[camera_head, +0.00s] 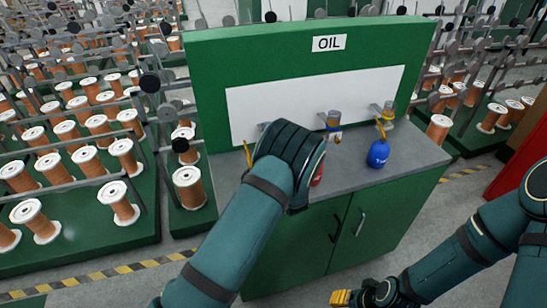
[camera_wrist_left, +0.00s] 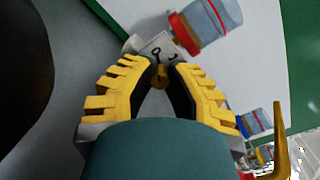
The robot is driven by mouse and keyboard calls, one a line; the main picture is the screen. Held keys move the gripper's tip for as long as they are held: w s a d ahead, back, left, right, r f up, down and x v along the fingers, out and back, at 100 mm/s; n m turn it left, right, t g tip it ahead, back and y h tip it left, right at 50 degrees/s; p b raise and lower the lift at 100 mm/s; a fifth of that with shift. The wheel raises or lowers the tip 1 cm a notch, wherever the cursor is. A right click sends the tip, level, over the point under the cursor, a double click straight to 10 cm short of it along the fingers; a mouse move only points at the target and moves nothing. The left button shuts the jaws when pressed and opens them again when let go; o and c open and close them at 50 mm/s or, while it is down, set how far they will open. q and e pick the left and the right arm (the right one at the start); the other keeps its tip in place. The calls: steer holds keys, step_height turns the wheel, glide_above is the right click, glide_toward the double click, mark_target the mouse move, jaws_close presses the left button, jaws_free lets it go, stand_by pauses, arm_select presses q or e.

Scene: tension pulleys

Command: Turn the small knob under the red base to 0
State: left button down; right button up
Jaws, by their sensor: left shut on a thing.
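In the left wrist view, the small knob (camera_wrist_left: 160,76) is a brass-coloured piece below a white plate with dark markings (camera_wrist_left: 158,47). Beside the plate is the red base (camera_wrist_left: 185,36), under a clear bluish cup (camera_wrist_left: 214,19). My left gripper (camera_wrist_left: 161,68) has its yellow fingers closed in on the knob, one on each side. The setting on the plate is too small to read. In the head view my left arm hides this gripper and knob. My right gripper (camera_head: 352,297) is low in the head view, partly cut off, away from the bench.
The green OIL bench (camera_head: 420,155) carries a blue bottle (camera_head: 377,153) and a red bottle (camera_head: 318,174) by my left arm. Two more cup units (camera_head: 334,119) (camera_head: 388,109) stick out from the white panel (camera_head: 285,105). Racks of copper spools (camera_head: 120,155) stand at the left.

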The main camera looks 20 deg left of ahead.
arm_select(q)
steer(key=shift+r, duration=0.1)
steer(key=c, duration=0.9)
jaws_free()
steer(key=shift+a, duration=0.1)
steer(key=v, duration=1.2)
